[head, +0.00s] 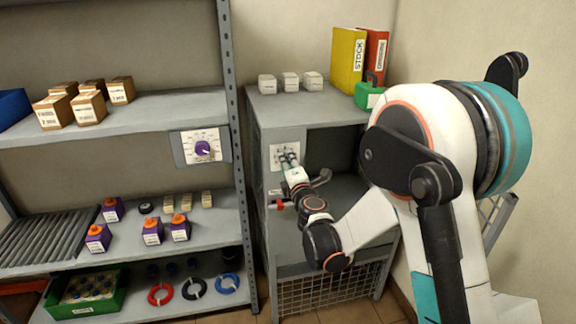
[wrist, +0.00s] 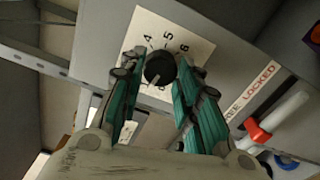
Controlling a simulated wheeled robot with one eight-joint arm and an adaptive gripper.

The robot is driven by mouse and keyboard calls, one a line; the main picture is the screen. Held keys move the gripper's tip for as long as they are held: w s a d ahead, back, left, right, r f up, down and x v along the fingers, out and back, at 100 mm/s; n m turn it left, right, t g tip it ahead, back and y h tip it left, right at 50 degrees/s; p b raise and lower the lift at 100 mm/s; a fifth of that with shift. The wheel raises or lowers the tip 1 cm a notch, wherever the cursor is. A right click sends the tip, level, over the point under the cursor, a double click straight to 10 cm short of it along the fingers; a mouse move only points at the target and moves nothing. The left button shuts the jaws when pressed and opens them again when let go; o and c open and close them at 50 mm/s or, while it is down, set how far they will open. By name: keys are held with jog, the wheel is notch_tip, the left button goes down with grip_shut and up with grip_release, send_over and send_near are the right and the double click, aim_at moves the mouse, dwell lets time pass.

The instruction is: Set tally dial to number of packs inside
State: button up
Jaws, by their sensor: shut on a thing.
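A black round dial knob (wrist: 159,67) sits on a white numbered plate (wrist: 146,25) on the grey cabinet's face. A pale mark on the knob points toward the lower left of that view. My gripper (wrist: 158,72) has its teal fingers on both sides of the knob and is shut on it. In the head view the plate (head: 277,156) is partly covered by my gripper (head: 289,160).
A red-ended handle (wrist: 258,131) sticks out right of the dial, near a label ending "LOCKED". Three white blocks (head: 290,82) and binders (head: 349,60) stand on the cabinet (head: 262,112).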

dwell(0.3)
jog(key=o, duration=1.1)
jog(key=shift+c, duration=0.2)
jog(key=v, duration=1.2)
